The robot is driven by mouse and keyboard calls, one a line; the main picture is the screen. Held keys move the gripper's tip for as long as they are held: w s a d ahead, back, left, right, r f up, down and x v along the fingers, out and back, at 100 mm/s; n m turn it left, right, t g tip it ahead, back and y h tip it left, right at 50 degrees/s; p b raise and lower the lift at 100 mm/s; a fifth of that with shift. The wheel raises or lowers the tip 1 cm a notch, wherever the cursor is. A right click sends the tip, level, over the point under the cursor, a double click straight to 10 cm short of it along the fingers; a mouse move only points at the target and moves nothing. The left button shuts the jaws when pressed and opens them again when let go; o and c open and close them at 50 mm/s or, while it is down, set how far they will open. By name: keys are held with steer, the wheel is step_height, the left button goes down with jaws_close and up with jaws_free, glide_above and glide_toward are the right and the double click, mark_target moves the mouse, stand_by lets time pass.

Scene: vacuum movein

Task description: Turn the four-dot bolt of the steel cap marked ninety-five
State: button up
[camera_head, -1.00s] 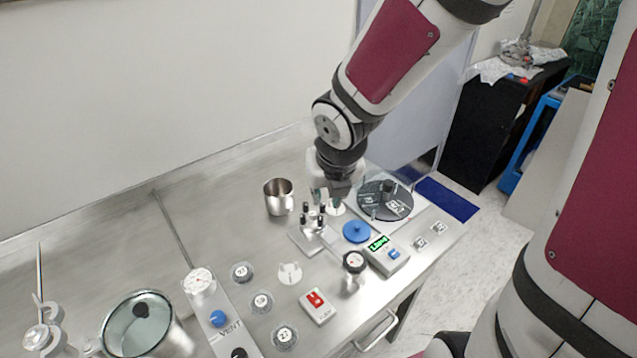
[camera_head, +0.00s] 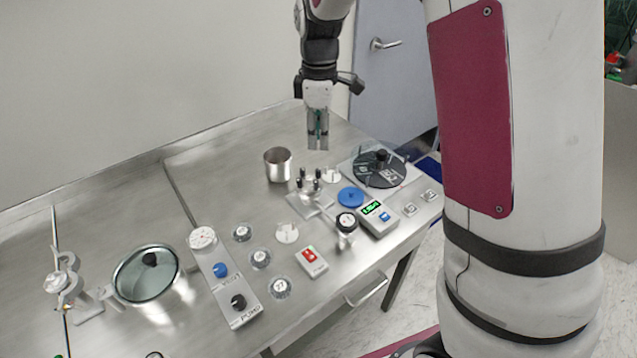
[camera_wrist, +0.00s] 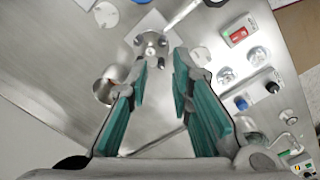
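A steel cap (camera_head: 307,192) with several upright dark-topped bolts stands on a square plate near the middle of the bench. It also shows as a round steel piece (camera_wrist: 150,46) at the top of the wrist view. Its number and the bolts' dot marks are too small to read. My gripper (camera_head: 317,148) points down above the bench, behind and above the cap, with nothing touching it. In the wrist view its teal-padded fingers (camera_wrist: 162,62) are apart with nothing between them, and the cap lies just past the tips.
A steel cup (camera_head: 278,168) stands left of the cap. A dark disc (camera_head: 380,172) with a knob, a blue disc (camera_head: 351,197), a green-display box (camera_head: 378,217) and a dark-topped steel post (camera_head: 346,228) stand to the right and front. A glass-lidded pot (camera_head: 146,273) is far left.

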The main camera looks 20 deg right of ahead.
mark_target(316, 181)
steer(key=f, duration=0.4)
steer(key=f+m+p, duration=0.1)
steer(key=f, duration=0.3)
steer(key=f+m+p, duration=0.1)
steer(key=f, duration=0.4)
steer(key=shift+w+a+f, duration=0.1)
steer(key=shift+w+a, duration=0.1)
steer(key=shift+a, duration=0.15)
steer(key=shift+c, duration=0.5)
jaws_close()
